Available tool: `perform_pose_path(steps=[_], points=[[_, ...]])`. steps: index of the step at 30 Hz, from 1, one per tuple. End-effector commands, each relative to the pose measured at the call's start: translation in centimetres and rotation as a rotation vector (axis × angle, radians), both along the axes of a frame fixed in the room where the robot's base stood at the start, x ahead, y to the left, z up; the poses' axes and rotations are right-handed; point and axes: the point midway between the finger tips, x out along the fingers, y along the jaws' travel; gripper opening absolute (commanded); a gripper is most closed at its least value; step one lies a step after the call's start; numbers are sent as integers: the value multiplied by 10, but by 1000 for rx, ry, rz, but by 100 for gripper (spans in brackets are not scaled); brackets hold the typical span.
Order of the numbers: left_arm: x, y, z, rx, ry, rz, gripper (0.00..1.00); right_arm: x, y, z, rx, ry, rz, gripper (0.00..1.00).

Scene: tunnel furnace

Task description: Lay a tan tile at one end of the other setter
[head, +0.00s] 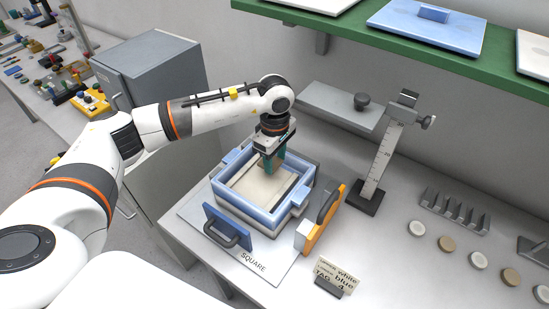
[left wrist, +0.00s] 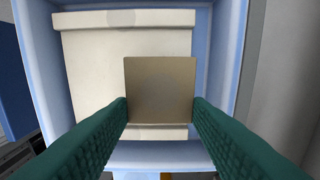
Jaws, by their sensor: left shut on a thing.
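My left gripper (head: 271,165) has green fingers and points down into a blue-walled box (head: 230,201). It is shut on a small square tan tile (left wrist: 160,90), which shows between the fingertips in the left wrist view. A cream setter slab (left wrist: 85,80) lies in the box, below and behind the tile; it also shows in the head view (head: 250,191). Whether the tile touches the setter I cannot tell. The fingers hide part of the box's far side in the head view. My right gripper is not in view.
A blue panel with a handle (head: 222,225) and an orange panel (head: 325,220) stand beside the box. A small card (head: 336,274), a height gauge (head: 385,150), a grey rack (head: 455,211) and several discs (head: 447,243) are to the right. A green shelf (head: 370,42) overhangs behind.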

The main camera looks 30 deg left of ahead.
Motion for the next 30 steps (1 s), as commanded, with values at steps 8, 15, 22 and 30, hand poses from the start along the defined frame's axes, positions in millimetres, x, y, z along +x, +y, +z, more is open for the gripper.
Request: perform_pose_path(steps=[8, 15, 22, 30], points=[[0, 0, 0, 0, 0, 0, 22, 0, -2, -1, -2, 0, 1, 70], [0, 0, -10, 1, 0, 1, 22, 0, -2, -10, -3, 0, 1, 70], [0, 0, -22, 1, 0, 1, 22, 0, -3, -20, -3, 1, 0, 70], [0, 1, -29, 1, 0, 1, 22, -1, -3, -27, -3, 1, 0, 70]])
